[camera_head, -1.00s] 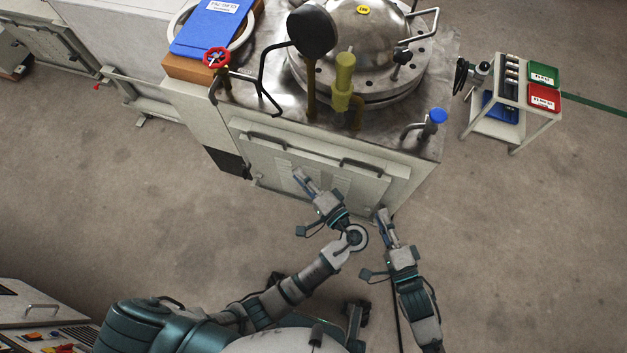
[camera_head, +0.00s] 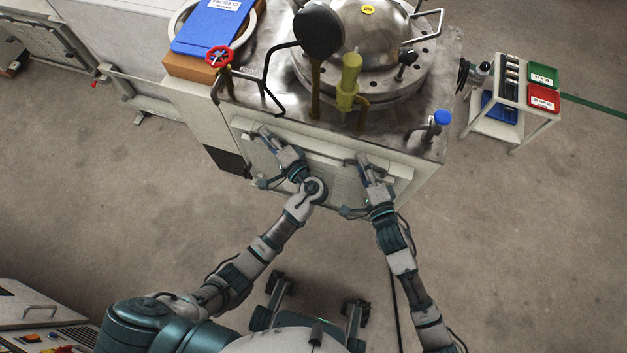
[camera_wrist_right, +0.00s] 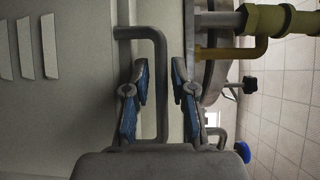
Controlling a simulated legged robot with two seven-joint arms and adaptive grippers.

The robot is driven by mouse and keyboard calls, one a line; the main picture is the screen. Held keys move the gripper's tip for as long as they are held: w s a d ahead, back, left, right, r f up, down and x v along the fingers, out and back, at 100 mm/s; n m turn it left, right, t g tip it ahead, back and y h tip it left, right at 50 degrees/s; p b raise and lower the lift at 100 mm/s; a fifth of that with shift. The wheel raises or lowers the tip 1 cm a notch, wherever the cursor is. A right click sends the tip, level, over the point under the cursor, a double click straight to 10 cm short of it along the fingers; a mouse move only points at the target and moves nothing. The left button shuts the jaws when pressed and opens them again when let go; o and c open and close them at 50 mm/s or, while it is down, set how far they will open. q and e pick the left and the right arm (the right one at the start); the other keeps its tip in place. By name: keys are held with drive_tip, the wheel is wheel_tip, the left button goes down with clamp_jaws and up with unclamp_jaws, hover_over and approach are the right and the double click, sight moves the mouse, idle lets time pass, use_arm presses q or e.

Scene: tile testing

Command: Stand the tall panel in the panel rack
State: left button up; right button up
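The tall panel (camera_head: 335,173) appears to be the pale, louvred panel upright on the front of the steel machine; its louvres also show in the right wrist view (camera_wrist_right: 75,110). It has two bar handles. My left gripper (camera_head: 262,132) is at the left handle, mostly covering it; its finger opening is too small to tell. My right gripper (camera_head: 362,160) is at the right handle. In the right wrist view its blue-padded fingers (camera_wrist_right: 160,88) are open, one on each side of the grey handle (camera_wrist_right: 161,58), with gaps visible. I cannot make out a panel rack.
Above the panel, the machine top carries a domed vessel (camera_head: 372,35), a yellow valve (camera_head: 348,75), a red handwheel (camera_head: 219,57) and a blue-capped pipe (camera_head: 441,118). A small trolley (camera_head: 513,100) with coloured bins stands at right. The floor (camera_head: 520,240) at right is clear.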

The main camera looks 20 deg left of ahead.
use_arm(q)
drive_tip(key=shift+d+r, duration=0.2)
drive_tip(key=shift+d, duration=0.4)
drive_tip(key=shift+c, duration=0.3)
use_arm(e)
drive_tip(key=shift+w+d, duration=0.1)
drive_tip(key=shift+d, duration=0.5)
drive_tip(key=shift+c, duration=0.3)
use_arm(q)
drive_tip(key=c, duration=0.4)
use_arm(e)
drive_tip(key=c, duration=0.4)
use_arm(q)
drive_tip(key=shift+a+f, duration=0.1)
drive_tip(key=shift+a, duration=0.3)
clamp_jaws()
use_arm(e)
drive_tip(key=shift+a, duration=0.4)
clamp_jaws()
